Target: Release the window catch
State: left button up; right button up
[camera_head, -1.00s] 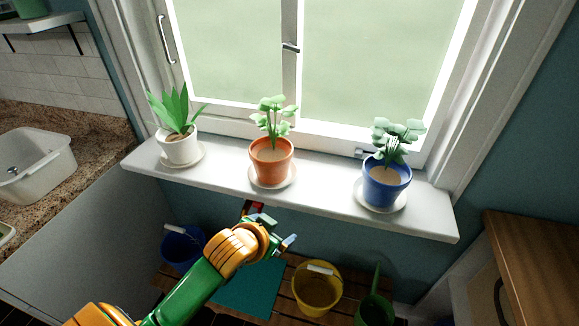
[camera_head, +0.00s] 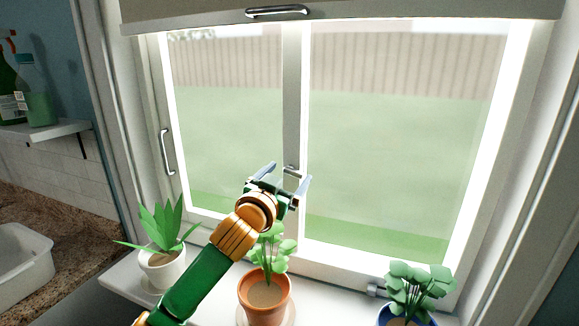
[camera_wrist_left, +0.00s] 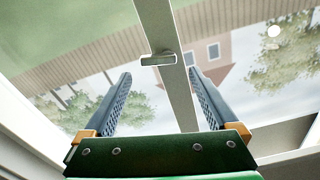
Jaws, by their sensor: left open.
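The window catch (camera_head: 291,168) is a small metal lever on the central upright of the white-framed window. In the left wrist view the catch (camera_wrist_left: 158,60) lies crosswise on the upright, beyond and between my fingertips. My left gripper (camera_head: 287,176) is open and empty, raised in front of the catch, with its fingers pointing toward the window. The fingers partly cover the catch in the head view. In the left wrist view my left gripper (camera_wrist_left: 159,74) shows a gap between its fingers and the catch. My right gripper is not in view.
An orange pot (camera_head: 265,299) with a plant stands on the sill below my left arm. A white pot (camera_head: 162,270) and a blue pot (camera_head: 405,320) flank it. A metal handle (camera_head: 167,152) is on the left sash. A blind (camera_head: 400,12) hangs at the top.

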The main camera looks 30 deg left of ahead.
aim_at(294, 172)
pick_arm(q)
jog(key=shift+w+a+f, duration=0.2)
jog(key=shift+w, duration=0.3)
jog(key=shift+w+a+f, duration=0.15)
jog(key=shift+w, duration=0.35)
jog(key=shift+w+f, duration=0.15)
jog(key=shift+w, duration=0.15)
jog(key=shift+c, duration=0.4)
jog(key=shift+s+d, duration=0.1)
jog(key=shift+s, duration=0.15)
jog(key=c, duration=1.3)
jog(key=n, duration=0.2)
jog(key=shift+r+n, duration=0.3)
jog(key=shift+n, duration=0.1)
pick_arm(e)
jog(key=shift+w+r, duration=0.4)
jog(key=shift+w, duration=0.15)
pick_arm(q)
jog(key=o, duration=1.4)
